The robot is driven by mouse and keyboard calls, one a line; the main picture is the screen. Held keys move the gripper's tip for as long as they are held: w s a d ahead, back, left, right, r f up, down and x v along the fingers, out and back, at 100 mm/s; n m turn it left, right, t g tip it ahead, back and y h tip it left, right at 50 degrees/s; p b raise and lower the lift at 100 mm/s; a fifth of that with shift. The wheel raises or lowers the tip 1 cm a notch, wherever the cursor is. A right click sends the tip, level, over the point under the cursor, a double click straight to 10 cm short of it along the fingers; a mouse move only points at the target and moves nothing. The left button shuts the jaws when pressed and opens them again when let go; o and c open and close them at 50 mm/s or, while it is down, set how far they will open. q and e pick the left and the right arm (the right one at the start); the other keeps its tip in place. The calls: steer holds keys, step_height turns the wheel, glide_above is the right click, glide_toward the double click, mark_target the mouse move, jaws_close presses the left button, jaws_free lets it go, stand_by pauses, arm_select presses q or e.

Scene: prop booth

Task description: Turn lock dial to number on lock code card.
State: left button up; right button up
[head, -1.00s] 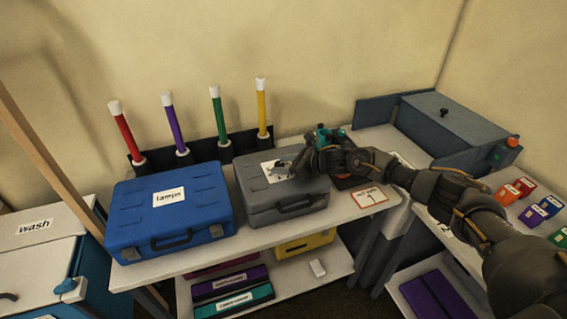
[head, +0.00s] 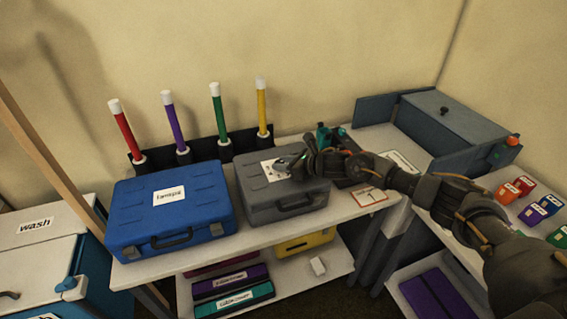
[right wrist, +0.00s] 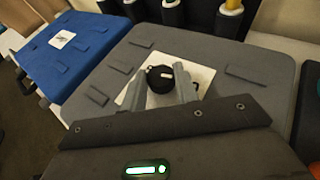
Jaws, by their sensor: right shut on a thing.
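The grey case (head: 277,208) lies shut on the table, with a white plate (head: 270,172) on its lid. In the right wrist view the black lock dial (right wrist: 160,79) sits on that white plate (right wrist: 197,76). My right gripper (head: 292,166) reaches over the lid from the right. In the right wrist view its two grey fingers (right wrist: 168,88) are shut on the dial from both sides. The lock code card (head: 369,197), white with a red-orange border, lies on the table right of the case; its number is too blurred to read. My left gripper is out of view.
A blue case (head: 172,228) stands left of the grey one. Several coloured rods (head: 219,118) with white tips stand behind. A teal and dark device (head: 342,150) sits right of the grey case. A grey-blue box (head: 455,132) is at the back right.

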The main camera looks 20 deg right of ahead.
steer(key=shift+s+a+f+m+t+h, duration=0.1)
steer(key=shift+s+a+m+t+h, duration=0.1)
steer(key=shift+m+t+h, duration=0.5)
steer(key=shift+a+m+t+h+b, duration=0.1)
steer(key=shift+m+t+h+b, duration=0.35)
steer(key=shift+m+h, duration=0.4)
steer(key=m+h+b, duration=0.1)
steer(key=m+t+h+b, duration=0.1)
steer(key=m+h+b, duration=0.1)
steer(key=shift+a+f+h, duration=0.1)
steer(key=shift+a+h, duration=0.05)
steer(key=shift+h, duration=0.1)
steer(key=shift+m+h+b, duration=0.6)
steer(key=shift+m, duration=0.05)
steer(key=shift+r, duration=0.2)
steer(key=o, duration=1)
steer(key=shift+s, duration=0.1)
